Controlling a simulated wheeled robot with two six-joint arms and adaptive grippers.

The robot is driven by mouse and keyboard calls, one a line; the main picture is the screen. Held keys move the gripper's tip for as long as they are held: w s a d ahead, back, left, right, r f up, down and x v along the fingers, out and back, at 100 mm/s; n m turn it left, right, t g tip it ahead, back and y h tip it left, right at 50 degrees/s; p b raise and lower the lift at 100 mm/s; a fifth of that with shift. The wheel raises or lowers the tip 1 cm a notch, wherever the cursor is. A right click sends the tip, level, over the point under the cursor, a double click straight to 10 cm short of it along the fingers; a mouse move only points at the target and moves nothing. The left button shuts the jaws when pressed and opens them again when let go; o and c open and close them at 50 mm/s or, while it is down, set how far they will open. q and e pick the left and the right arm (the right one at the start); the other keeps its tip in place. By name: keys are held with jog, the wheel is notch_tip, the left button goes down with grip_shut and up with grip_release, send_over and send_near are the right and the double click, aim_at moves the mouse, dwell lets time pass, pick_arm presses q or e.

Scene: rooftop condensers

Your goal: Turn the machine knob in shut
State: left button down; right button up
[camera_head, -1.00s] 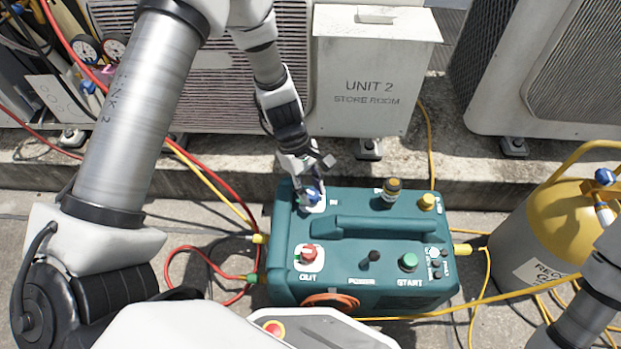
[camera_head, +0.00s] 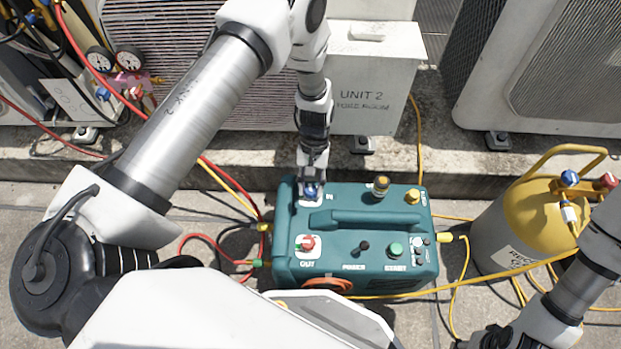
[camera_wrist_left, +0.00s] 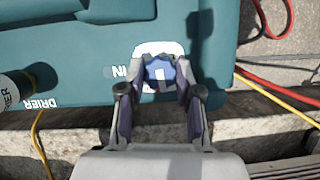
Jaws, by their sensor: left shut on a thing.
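The teal recovery machine (camera_head: 340,219) stands on the ground in the middle of the head view. Its blue IN knob (camera_head: 309,191) sits on a white plate at its back left corner and is mostly covered by my left gripper (camera_head: 311,184). In the left wrist view the blue knob (camera_wrist_left: 160,73), with a white mark, sits between the fingertips of my left gripper (camera_wrist_left: 160,80). The fingers are shut on it from both sides. My right gripper (camera_head: 492,339) shows only partly at the bottom edge, and its fingers are unclear.
The red OUT knob (camera_head: 306,243), black power switch (camera_head: 364,246) and green start button (camera_head: 395,250) are on the machine's front part. A handle (camera_head: 365,217) crosses its top. A yellow cylinder (camera_head: 545,213) stands at right. Hoses lie around the machine. A grey UNIT 2 box (camera_head: 372,75) is behind.

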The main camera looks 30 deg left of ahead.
pick_arm(q)
jog(key=shift+m+y+p, duration=0.3)
jog(key=shift+m+p, duration=0.05)
jog(key=shift+m, duration=0.35)
jog(key=c, duration=0.8)
grip_release()
jog(key=v, duration=0.7)
jog(key=shift+w+r, duration=0.1)
jog(key=shift+r, duration=0.1)
